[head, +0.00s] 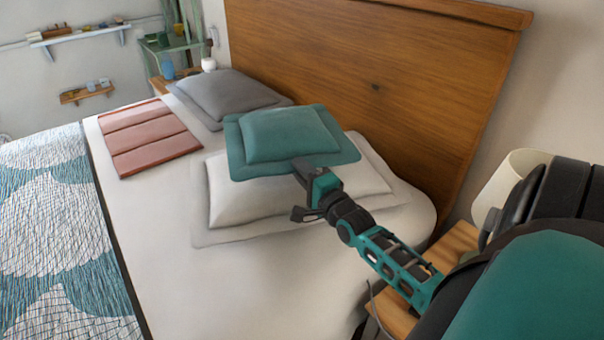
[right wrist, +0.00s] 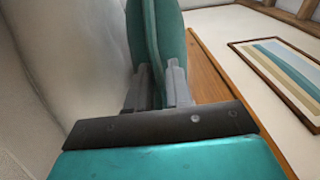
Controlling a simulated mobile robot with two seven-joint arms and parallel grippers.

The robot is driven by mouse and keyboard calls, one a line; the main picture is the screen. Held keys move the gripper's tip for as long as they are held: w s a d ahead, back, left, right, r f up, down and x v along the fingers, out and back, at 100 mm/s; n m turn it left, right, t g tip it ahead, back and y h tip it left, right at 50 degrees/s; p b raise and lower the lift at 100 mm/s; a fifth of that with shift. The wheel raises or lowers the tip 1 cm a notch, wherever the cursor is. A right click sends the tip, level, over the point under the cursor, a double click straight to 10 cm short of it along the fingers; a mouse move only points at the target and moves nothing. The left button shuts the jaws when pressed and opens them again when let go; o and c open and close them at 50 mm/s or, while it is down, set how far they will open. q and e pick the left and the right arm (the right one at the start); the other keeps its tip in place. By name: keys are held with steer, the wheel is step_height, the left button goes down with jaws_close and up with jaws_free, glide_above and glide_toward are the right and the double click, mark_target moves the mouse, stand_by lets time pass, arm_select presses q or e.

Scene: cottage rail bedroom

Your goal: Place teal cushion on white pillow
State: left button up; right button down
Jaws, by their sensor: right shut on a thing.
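The teal cushion (head: 285,135) is over the white pillow (head: 238,196) on the bed, near the headboard. My right gripper (head: 302,168) is shut on the near edge of the teal cushion. In the right wrist view the two fingers of the right gripper (right wrist: 158,85) pinch the teal cushion's edge (right wrist: 152,35). The cushion covers the far middle part of the white pillow; whether it touches the pillow or hangs just above it I cannot tell. My left gripper is in neither view.
A grey pillow (head: 230,92) and a folded pink blanket (head: 148,138) lie on the far part of the bed. The wooden headboard (head: 365,90) stands behind. A lamp (head: 508,180) and nightstand (head: 455,245) are at the right. The near white sheet (head: 230,290) is clear.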

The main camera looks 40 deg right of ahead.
steer(key=shift+f, duration=0.1)
arm_select(q)
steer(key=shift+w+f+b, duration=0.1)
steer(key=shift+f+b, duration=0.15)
steer(key=shift+b, duration=0.05)
arm_select(e)
steer(key=shift+f, duration=0.55)
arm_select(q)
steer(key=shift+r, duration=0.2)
arm_select(e)
steer(key=c, duration=1)
jaws_free()
steer(key=shift+r, duration=0.3)
arm_select(q)
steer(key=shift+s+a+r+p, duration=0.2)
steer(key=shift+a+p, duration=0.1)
steer(key=shift+p, duration=0.5)
arm_select(e)
steer(key=v, duration=1.2)
steer(key=shift+r, duration=0.2)
